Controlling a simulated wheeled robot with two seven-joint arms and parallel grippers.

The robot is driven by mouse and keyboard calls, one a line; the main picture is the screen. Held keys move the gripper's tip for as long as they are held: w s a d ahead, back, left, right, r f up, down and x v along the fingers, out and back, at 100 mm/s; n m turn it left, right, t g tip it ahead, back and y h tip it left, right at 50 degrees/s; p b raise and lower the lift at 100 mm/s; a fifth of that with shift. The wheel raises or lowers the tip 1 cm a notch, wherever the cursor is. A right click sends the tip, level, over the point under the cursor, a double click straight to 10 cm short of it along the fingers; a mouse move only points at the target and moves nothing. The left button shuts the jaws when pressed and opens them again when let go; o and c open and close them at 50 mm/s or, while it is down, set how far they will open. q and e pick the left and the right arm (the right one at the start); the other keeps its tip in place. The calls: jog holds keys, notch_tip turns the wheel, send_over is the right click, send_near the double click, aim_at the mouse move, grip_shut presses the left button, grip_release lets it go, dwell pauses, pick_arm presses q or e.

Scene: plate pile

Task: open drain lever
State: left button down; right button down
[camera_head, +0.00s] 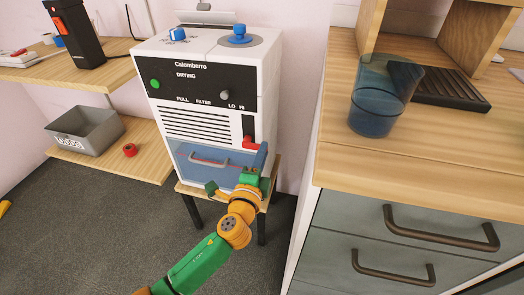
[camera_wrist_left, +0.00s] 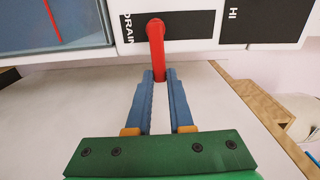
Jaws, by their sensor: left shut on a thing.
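The white drying machine (camera_head: 205,100) stands on a small wooden stand. Its red drain lever (camera_head: 249,143) is at the right of the front, below a dark vertical panel. In the left wrist view the red lever (camera_wrist_left: 156,38) comes out of a black panel marked DRAIN and points down towards my fingers. My left gripper (camera_head: 262,153) reaches up to the lever from below. Its blue fingertips (camera_wrist_left: 160,76) are closed on both sides of the lever's lower end. The lever's very tip is partly hidden between the fingers. My right gripper is not in view.
A wooden counter (camera_head: 345,170) with drawers and a blue clear cup (camera_head: 380,98) stands close on the right. A shelf (camera_head: 105,158) on the left holds a grey bin (camera_head: 88,133) and a red roll (camera_head: 130,150). The dark floor (camera_head: 90,240) at the lower left is mostly clear.

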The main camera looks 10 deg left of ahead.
pick_arm(q)
jog(key=shift+f+m, duration=0.2)
jog(key=shift+m, duration=0.1)
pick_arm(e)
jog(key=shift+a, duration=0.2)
pick_arm(q)
jog(key=c, duration=0.8)
grip_release()
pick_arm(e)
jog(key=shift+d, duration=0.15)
pick_arm(q)
jog(key=shift+s, duration=0.1)
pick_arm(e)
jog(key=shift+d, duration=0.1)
pick_arm(q)
jog(key=s, duration=0.7)
jog(key=shift+a, duration=0.15)
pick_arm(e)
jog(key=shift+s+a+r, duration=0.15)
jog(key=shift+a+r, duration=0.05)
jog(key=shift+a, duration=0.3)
